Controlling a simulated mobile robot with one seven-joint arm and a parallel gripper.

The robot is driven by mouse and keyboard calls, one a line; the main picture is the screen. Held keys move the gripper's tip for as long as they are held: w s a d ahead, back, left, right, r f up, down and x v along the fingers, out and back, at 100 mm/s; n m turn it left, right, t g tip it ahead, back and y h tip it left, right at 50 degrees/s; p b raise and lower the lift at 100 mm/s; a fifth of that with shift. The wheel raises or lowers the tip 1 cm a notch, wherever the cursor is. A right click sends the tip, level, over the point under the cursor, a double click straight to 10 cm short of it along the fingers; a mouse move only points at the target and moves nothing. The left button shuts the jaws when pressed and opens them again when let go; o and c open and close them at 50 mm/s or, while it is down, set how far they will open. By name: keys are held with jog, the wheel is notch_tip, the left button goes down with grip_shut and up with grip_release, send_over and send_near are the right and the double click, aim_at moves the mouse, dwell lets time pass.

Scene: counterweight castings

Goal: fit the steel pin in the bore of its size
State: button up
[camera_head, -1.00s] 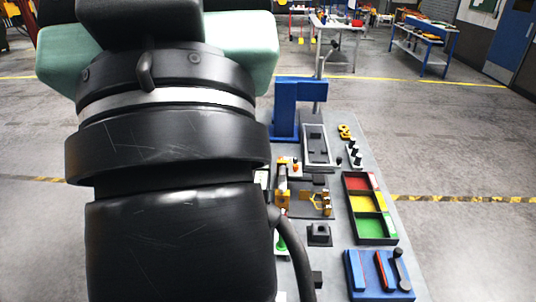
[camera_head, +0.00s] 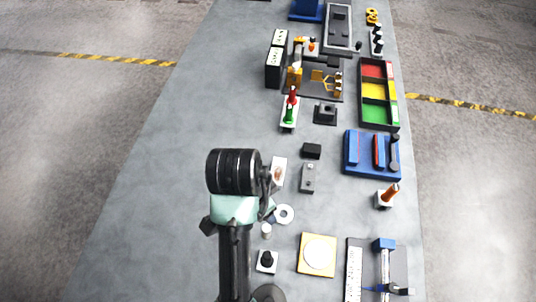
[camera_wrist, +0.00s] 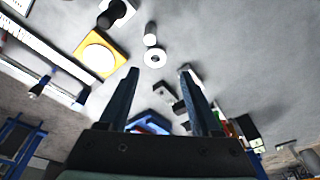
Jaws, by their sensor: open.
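A small pale grey cylinder, likely the steel pin (camera_head: 266,230), stands on the grey table beside a pale ring (camera_head: 284,207). In the wrist view the pin (camera_wrist: 150,38) and ring (camera_wrist: 147,58) are close together, beyond my fingertips. A grey block with dark round marks (camera_head: 309,178), possibly the bores, lies up and right of the ring; their sizes cannot be told. It seems to show in the wrist view (camera_wrist: 164,92) between the fingers. My gripper (camera_wrist: 159,72) is open and empty, apart from the pin. In the head view its fingers are not clear.
A yellow plate with a white disc (camera_head: 318,252) and a black knob on a white base (camera_head: 267,260) are near the pin. A black block (camera_head: 312,151), blue holder (camera_head: 372,153) and coloured tray (camera_head: 378,95) stand farther off. The table's left side is clear (camera_head: 170,170).

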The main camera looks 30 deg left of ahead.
aim_at(266, 228)
jog(key=shift+g, duration=0.5)
jog(key=f, duration=0.5)
jog(key=s+f, duration=0.1)
jog(key=f, duration=0.2)
jog(key=shift+d+p, duration=0.35)
jog(key=shift+w+d+f+p, duration=0.15)
jog(key=shift+f+p, duration=0.2)
jog(key=shift+f, duration=1.15)
jog(key=shift+w+d+f+p, duration=0.15)
jog(key=shift+f+p, duration=0.2)
jog(key=shift+f, duration=1.1)
jog(key=shift+s, duration=0.15)
grip_shut()
